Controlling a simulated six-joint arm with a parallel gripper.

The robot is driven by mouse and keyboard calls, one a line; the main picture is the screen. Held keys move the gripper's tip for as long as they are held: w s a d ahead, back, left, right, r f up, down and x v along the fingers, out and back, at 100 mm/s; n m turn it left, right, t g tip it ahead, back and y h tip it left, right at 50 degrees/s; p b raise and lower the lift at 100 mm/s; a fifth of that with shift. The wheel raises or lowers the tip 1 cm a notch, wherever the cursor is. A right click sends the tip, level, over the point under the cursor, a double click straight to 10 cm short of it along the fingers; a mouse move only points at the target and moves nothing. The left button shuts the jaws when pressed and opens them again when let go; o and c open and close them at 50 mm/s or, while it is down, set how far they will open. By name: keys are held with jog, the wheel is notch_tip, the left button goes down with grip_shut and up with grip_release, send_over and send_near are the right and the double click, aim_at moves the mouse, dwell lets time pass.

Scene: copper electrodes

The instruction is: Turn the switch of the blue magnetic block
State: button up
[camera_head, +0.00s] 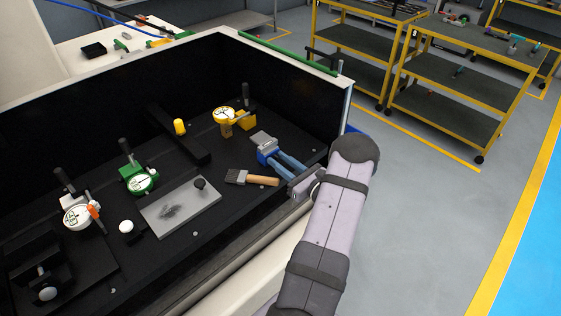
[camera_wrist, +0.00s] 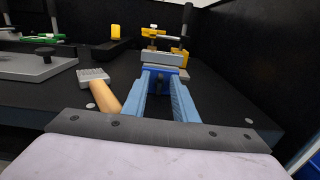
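The blue magnetic block (camera_head: 267,156) sits on the black table near its right end, with a silver-grey plate on top. It also shows in the wrist view (camera_wrist: 184,73), straight ahead. A small dark switch (camera_wrist: 160,81) is on its near face. My gripper (camera_head: 281,160) has two long blue fingers that reach toward that face. In the wrist view the fingers of my gripper (camera_wrist: 163,84) are apart, with the switch showing between their tips. I cannot tell whether the tips touch the block or switch.
A brush with a wooden handle (camera_head: 262,181) lies close left of my fingers. A yellow dial gauge stand (camera_head: 245,119) is behind the block. A grey plate with a black knob (camera_head: 180,206) and a green gauge stand (camera_head: 138,170) are farther left. A black wall (camera_head: 290,88) encloses the back.

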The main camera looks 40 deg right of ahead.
jog(key=s+b, duration=0.2)
jog(key=s, duration=0.5)
jog(key=shift+s+b, duration=0.15)
jog(key=shift+b, duration=0.15)
jog(key=shift+a+r, duration=0.1)
